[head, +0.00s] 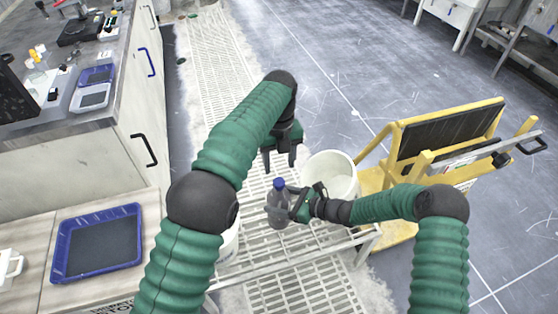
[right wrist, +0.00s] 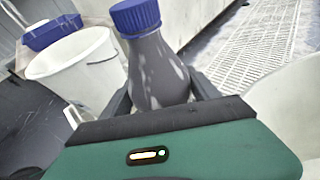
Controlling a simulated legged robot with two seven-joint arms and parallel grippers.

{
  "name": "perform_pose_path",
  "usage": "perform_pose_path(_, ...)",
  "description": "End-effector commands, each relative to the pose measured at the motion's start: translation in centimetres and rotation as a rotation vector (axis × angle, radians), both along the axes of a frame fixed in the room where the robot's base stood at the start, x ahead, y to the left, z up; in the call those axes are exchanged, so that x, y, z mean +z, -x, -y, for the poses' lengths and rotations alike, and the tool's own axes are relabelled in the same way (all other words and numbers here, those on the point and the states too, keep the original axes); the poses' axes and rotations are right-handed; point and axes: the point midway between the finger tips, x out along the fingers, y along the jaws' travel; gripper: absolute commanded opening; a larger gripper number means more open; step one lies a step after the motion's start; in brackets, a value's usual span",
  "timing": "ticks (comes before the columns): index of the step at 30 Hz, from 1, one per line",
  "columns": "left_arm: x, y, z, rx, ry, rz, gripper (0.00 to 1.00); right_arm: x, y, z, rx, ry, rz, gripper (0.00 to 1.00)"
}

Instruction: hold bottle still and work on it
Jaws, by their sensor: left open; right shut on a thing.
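A grey bottle (head: 279,211) with a blue cap (head: 280,184) stands upright near the middle of the head view. My right gripper (head: 290,210) is shut on the bottle's body from the right. In the right wrist view the bottle (right wrist: 159,68) sits between my two dark fingers, its blue cap (right wrist: 135,16) clear above them. My left gripper (head: 280,162) is open and empty. It shows above the bottle in the head view, its fingers pointing down, apart from the cap. The bottle's base is partly hidden by my right gripper in the right wrist view.
A white bucket (head: 331,172) stands just behind my right gripper. Another white bucket (right wrist: 78,62) is left of the bottle in the right wrist view. A yellow cart (head: 400,160) stands at right. A counter with a blue tray (head: 97,243) is at left. Slatted grating (head: 300,291) lies in front.

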Motion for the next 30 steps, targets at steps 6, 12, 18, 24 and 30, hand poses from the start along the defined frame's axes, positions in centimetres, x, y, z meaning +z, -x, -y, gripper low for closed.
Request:
perform_pose_path(6, -4.0, 0.1, -0.1, 0.002, -0.003, -0.005, 0.53, 0.0, 0.0, 0.0, -0.001, 0.001, -0.001, 0.00)
perform_pose_path(12, -6.9, 0.1, 0.0, 0.002, -0.002, -0.002, 0.53, 0.0, 0.0, 0.0, -0.001, 0.001, -0.001, 0.00)
perform_pose_path(18, -7.5, 0.1, 0.0, 0.004, -0.001, -0.001, 0.53, 0.0, 0.0, 0.0, -0.001, 0.001, -0.001, 0.00)
perform_pose_path(24, -7.4, 0.0, -0.1, 0.004, -0.001, -0.001, 0.42, 0.0, 0.0, 0.0, -0.001, 0.001, -0.001, 0.00)
perform_pose_path(30, -7.4, 0.0, -0.1, 0.004, -0.001, -0.001, 0.16, 0.0, 0.0, 0.0, -0.001, 0.001, 0.000, 0.00)
